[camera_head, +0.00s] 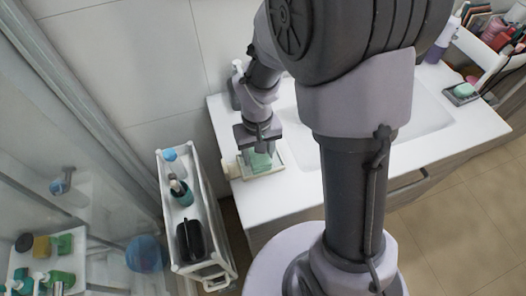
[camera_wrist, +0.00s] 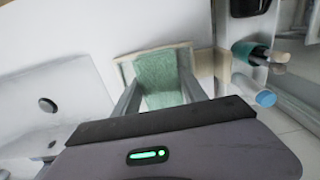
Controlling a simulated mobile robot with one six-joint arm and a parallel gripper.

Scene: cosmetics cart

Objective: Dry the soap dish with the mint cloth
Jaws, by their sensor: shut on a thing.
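My gripper (camera_head: 258,145) points down over the left end of the white counter, shut on the mint cloth (camera_head: 260,162). The cloth is in a shallow cream tray (camera_head: 277,168). In the wrist view the cloth (camera_wrist: 160,72) lies between my two fingers, inside the tray's pale rim (camera_wrist: 185,60); I cannot tell whether it is lifted off the tray floor. A dark grey soap dish (camera_head: 456,99) with a mint-coloured soap (camera_head: 463,90) on it sits at the counter's far right, well apart from my gripper. My arm hides the middle of the counter.
The sink basin (camera_head: 425,115) lies between tray and soap dish. A dispenser bottle (camera_head: 236,90) stands behind my gripper. A white cart (camera_head: 220,245) with bottles and a black item (camera_head: 190,240) stands left of the counter. A lilac bottle (camera_head: 440,42) and a full organizer (camera_head: 490,50) are at the right.

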